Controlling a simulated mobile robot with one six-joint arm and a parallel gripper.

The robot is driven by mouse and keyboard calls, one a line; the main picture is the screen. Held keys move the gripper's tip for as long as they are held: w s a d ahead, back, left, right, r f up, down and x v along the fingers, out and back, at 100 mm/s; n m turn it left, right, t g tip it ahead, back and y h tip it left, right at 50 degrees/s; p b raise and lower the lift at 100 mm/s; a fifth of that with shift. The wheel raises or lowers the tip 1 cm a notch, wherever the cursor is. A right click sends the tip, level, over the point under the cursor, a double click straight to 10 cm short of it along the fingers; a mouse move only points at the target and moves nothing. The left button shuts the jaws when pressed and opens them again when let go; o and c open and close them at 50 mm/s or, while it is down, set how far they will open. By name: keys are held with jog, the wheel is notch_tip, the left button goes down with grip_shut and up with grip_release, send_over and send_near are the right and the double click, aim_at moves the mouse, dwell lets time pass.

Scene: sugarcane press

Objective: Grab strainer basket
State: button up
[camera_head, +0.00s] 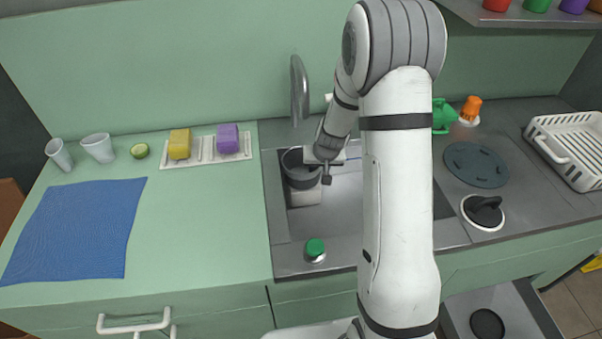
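A dark grey round basket (297,174), which looks like the strainer basket, is at the left side of the sink, over a white block-like thing (304,197). My gripper (325,174) is over the sink at the basket's right rim, reaching in from behind my arm. A dark finger shows beside the rim. The fingers partly cover the basket's right side, and I cannot tell whether they are around its rim or only beside it. The view is too small to show whether the gripper is open or shut.
A faucet (299,88) rises behind the sink (340,212). A green-capped item (315,248) stands at the sink's front edge. Left are two sponges (179,144) (227,138), cups (98,148) and a blue cloth (75,230). A white rack (570,145) stands right.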

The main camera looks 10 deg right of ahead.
jog(key=shift+c, duration=0.2)
grip_shut()
dwell(0.3)
